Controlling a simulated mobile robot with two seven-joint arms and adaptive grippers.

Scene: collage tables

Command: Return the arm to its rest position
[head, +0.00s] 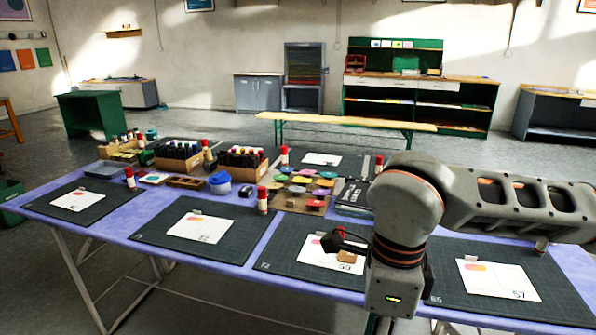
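My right arm comes in from the right, over the table's right half. Its grey wrist block hangs in front of the third mat from the left. A small dark and red part (340,240) shows just left of the wrist, over the white sheet (320,254); I cannot tell whether it is part of my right gripper. The rest of that gripper is hidden behind the wrist, so its fingers cannot be read. A small brown piece (347,257) shows at the sheet, close to the wrist. My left arm and gripper are not in view.
The purple table (120,216) carries dark cutting mats (160,238) with white sheets. Behind are wooden bottle crates (240,172), a blue tub (220,183), red-capped glue sticks (262,200) and a board of coloured pieces (300,190). A bench (340,121) stands beyond; floor between is clear.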

